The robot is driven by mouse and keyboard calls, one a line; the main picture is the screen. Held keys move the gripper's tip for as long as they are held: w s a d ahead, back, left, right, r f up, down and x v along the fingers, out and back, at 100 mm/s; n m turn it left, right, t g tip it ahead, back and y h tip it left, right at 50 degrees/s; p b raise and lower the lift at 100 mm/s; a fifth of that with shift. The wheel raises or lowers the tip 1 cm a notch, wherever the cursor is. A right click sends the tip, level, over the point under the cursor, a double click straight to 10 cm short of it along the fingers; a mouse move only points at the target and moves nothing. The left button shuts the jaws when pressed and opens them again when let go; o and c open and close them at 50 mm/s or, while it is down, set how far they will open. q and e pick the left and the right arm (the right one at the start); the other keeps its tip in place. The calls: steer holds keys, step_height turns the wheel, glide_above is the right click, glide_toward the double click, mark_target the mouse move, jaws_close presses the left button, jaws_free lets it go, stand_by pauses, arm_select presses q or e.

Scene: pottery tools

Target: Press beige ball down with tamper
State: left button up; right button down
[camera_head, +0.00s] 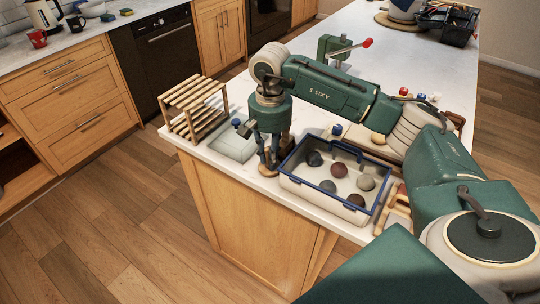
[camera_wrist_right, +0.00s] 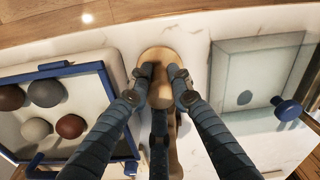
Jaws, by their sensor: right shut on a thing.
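My right gripper (camera_head: 270,160) points down at the near counter edge, left of the tray. It is shut on a wooden tamper (camera_head: 268,172), whose round base shows below the fingers. In the right wrist view the fingers (camera_wrist_right: 160,90) close around the tamper (camera_wrist_right: 158,56); most of its handle is hidden. A pale beige-grey ball (camera_head: 366,183) lies in the blue-rimmed tray (camera_head: 312,192) among darker balls. It also shows in the right wrist view (camera_wrist_right: 36,130), left of the gripper. I cannot tell whether the tamper touches the counter. My left gripper is not in view.
A pale slab (camera_head: 230,146) with a blue knob (camera_head: 236,122) lies left of the gripper, by a wooden rack (camera_head: 194,104). Wooden tools (camera_head: 396,210) lie right of the tray. A green press (camera_head: 332,47) stands behind my arm. The counter's far middle is clear.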

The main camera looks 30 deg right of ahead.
steer(key=shift+f, duration=0.1)
steer(key=c, duration=1.5)
jaws_free()
step_height(320, 180, up, 12)
steer(key=shift+s+r, duration=0.1)
